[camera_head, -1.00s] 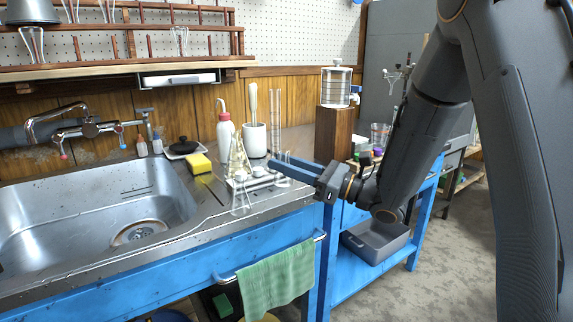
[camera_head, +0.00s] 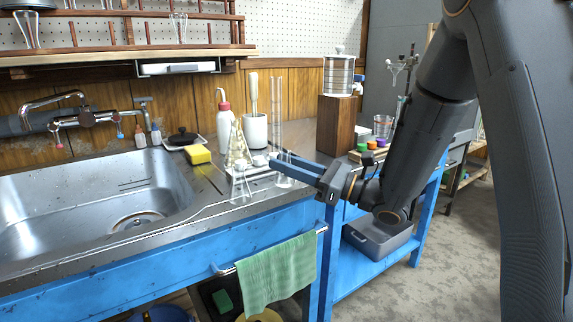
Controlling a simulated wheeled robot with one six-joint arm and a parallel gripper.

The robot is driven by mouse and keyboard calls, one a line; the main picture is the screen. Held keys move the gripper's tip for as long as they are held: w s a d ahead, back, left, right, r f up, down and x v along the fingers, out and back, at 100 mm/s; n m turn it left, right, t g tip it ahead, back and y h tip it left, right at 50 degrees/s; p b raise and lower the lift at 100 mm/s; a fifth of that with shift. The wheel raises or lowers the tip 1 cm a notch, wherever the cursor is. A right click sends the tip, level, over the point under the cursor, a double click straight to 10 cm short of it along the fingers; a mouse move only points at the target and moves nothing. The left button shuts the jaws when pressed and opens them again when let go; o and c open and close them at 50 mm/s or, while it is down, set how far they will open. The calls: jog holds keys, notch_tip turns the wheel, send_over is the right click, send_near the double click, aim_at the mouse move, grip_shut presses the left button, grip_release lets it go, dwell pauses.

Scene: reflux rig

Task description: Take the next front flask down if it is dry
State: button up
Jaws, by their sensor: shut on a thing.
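My gripper (camera_head: 278,158) is at the front edge of the steel counter, right of two clear conical flasks. Its blue fingers are shut on a clear glass vessel (camera_head: 283,181), whose lower part shows just below them; its shape is hard to make out. One conical flask (camera_head: 239,183) stands upright near the front edge. Another conical flask (camera_head: 237,148), slightly yellowish, is just behind it, and the two overlap. Inverted glassware (camera_head: 27,30) hangs on the wooden rack (camera_head: 120,50) at the upper left. I cannot tell whether any glass is wet.
A tall glass cylinder (camera_head: 275,112) rises behind my fingers. A white-and-red bottle (camera_head: 225,125), a white pot (camera_head: 255,132) and a yellow sponge (camera_head: 197,155) stand nearby. The sink (camera_head: 80,200) fills the left. A wooden block (camera_head: 336,122) stands right of the cylinder.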

jog(key=shift+f+b, duration=0.35)
jog(key=shift+b, duration=0.1)
jog(key=o, duration=1.1)
jog(key=p+v, duration=0.1)
jog(key=v, duration=0.6)
jog(key=shift+s+d, duration=0.1)
jog(key=shift+d, duration=0.3)
jog(key=shift+s, duration=0.1)
